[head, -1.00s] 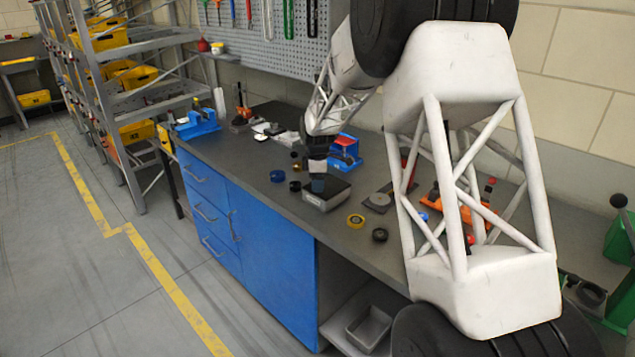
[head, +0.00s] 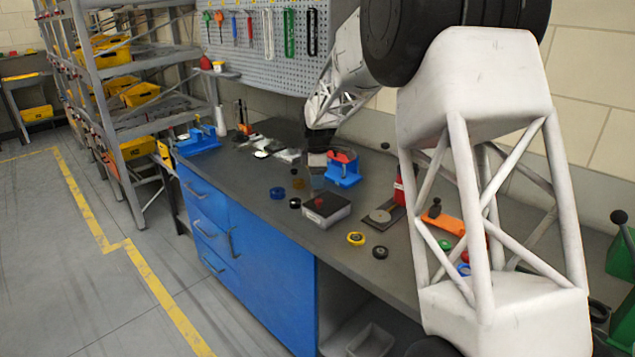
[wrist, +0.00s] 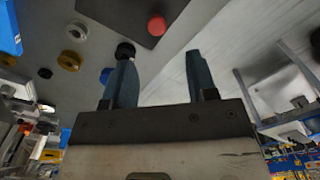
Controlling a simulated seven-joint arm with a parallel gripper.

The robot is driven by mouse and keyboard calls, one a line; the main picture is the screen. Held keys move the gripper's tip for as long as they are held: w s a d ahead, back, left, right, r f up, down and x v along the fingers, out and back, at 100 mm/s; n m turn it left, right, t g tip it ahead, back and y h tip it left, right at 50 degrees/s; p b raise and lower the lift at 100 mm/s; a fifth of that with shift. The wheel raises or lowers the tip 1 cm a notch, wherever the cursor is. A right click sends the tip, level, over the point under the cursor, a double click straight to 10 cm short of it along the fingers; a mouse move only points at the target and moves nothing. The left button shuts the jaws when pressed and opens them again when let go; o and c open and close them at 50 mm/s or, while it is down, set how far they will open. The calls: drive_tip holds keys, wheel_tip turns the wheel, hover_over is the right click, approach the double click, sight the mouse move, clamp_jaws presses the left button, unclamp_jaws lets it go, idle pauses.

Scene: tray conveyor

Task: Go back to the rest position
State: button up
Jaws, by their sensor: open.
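My gripper (head: 316,178) is above the dark workbench (head: 262,180), just behind and above a grey box. In the wrist view my gripper (wrist: 160,68) shows two blue-grey fingers spread apart with nothing between them. The grey box (head: 327,217) has a black top and a red knob (head: 319,202). In the wrist view the red knob (wrist: 156,26) is beyond the fingertips, apart from them.
A blue vise-like fixture (head: 344,173) stands right of my gripper. A yellow ring (head: 356,239), a black ring (head: 380,252) and a blue ring (head: 277,193) lie near the box. A tool pegboard (head: 265,45) is behind. The bench's front left is clear.

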idle(0.3)
drive_tip(key=s+d+r+m, duration=0.3)
drive_tip(key=s+d+r, duration=0.1)
drive_tip(key=s, duration=0.5)
drive_tip(key=s+d+r+m+t, duration=0.1)
drive_tip(key=s+d+r+m, duration=0.3)
drive_tip(key=s, duration=0.5)
drive_tip(key=s+d+r+m, duration=0.25)
drive_tip(key=s+r, duration=0.25)
drive_tip(key=s, duration=0.5)
drive_tip(key=s+d+f+m, duration=0.1)
drive_tip(key=s+d+m, duration=0.1)
drive_tip(key=s, duration=0.7)
drive_tip(key=s+d+f+m+t, duration=0.1)
drive_tip(key=s+d+m, duration=0.1)
drive_tip(key=s, duration=0.8)
drive_tip(key=s+d+f+m, duration=0.2)
drive_tip(key=s+m, duration=0.2)
drive_tip(key=s, duration=0.5)
drive_tip(key=shift+s+d+m+t, duration=0.25)
drive_tip(key=shift+m+t, duration=0.05)
drive_tip(key=shift+m, duration=0.05)
drive_tip(key=shift+f, duration=0.1)
